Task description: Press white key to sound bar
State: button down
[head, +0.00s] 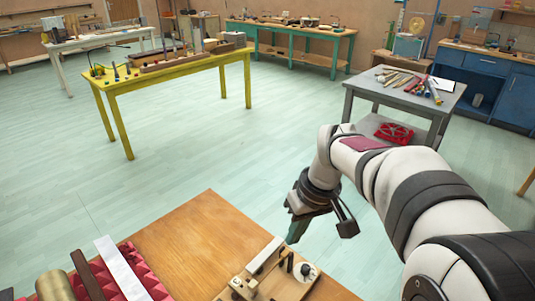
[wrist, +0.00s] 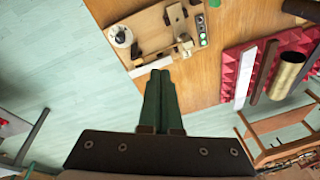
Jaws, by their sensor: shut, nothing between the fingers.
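A wooden board (head: 270,282) with small fittings lies on the wooden table near its right corner. It also shows in the wrist view (wrist: 150,25), with a pale round dial (wrist: 120,36), wooden blocks and a few small coloured buttons (wrist: 202,30). I cannot tell for certain which fitting is the white key. A white bar (head: 122,268) lies on red ridged foam left of the board, and it shows in the wrist view (wrist: 244,74). My gripper (head: 294,232) is shut and empty, its green fingers together. In the wrist view its fingertips (wrist: 160,72) overlap the board's near edge; their height is unclear.
A dark bar (head: 87,276) and a brass cylinder (head: 54,286) lie beside the white bar on the red foam (head: 150,278). The wooden table's middle (head: 190,235) is bare. A grey table (head: 365,85) with tools and a yellow table (head: 180,75) stand farther off.

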aim_at(277, 241)
jog(key=w+f+n, duration=0.5)
jog(key=w, duration=0.7)
jog(key=shift+w+d+f+t, duration=0.15)
jog(key=shift+w+d+t, duration=0.2)
jog(key=shift+t, duration=0.05)
jog(key=x, duration=1.3)
jog(key=shift+s+d+f, duration=0.2)
jog(key=shift+s, duration=0.15)
jog(key=shift+f, duration=0.35)
